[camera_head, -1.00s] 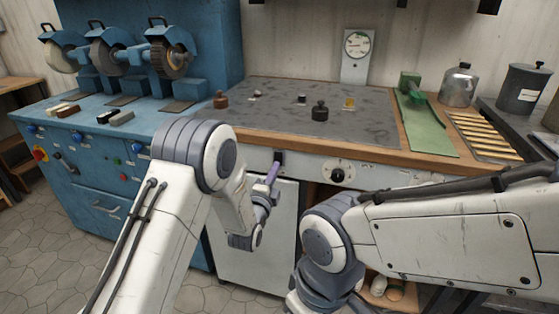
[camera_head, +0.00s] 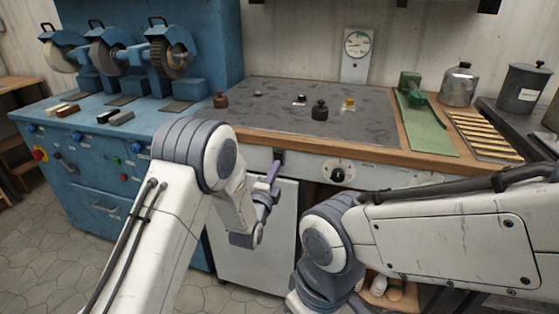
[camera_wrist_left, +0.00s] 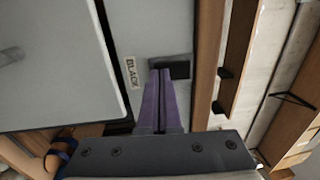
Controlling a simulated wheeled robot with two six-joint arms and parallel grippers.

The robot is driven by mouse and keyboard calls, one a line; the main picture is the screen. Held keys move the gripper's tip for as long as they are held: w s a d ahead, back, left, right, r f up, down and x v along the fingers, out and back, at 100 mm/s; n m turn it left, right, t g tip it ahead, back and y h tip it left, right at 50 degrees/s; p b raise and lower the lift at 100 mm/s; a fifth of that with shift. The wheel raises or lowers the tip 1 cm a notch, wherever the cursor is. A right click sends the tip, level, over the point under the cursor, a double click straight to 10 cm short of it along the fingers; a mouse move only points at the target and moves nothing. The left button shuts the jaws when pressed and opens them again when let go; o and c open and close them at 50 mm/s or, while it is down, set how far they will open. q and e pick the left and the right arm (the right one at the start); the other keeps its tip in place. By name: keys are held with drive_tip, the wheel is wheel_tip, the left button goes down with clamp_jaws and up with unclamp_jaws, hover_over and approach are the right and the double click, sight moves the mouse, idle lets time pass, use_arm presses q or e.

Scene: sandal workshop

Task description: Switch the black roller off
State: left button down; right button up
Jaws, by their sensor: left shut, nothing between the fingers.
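My left gripper (camera_head: 272,172) is shut, its purple fingers upright in front of the bench's pale front panel. In the left wrist view the shut fingers (camera_wrist_left: 160,74) point at a dark rectangular switch (camera_wrist_left: 180,67), their tips at its near edge. I cannot tell whether they touch it. A label reading "BLACK" (camera_wrist_left: 131,72) is beside the switch. In the head view the dark switch (camera_head: 279,156) is just above the fingertips. Its position, on or off, cannot be read. I cannot tell which part is the black roller. My right gripper is out of view.
A black dial (camera_head: 337,175) is right of the switch. A grey plate (camera_head: 290,125) on the bench carries a black weight (camera_head: 320,112) and small pieces. A blue grinding machine (camera_head: 95,165) stands left. A white door (camera_head: 255,240) is below the panel.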

use_arm(q)
drive_tip(key=b+v, duration=0.1)
drive_tip(key=v, duration=0.7)
drive_tip(key=shift+r, duration=0.4)
drive_tip(key=shift+d, duration=0.1)
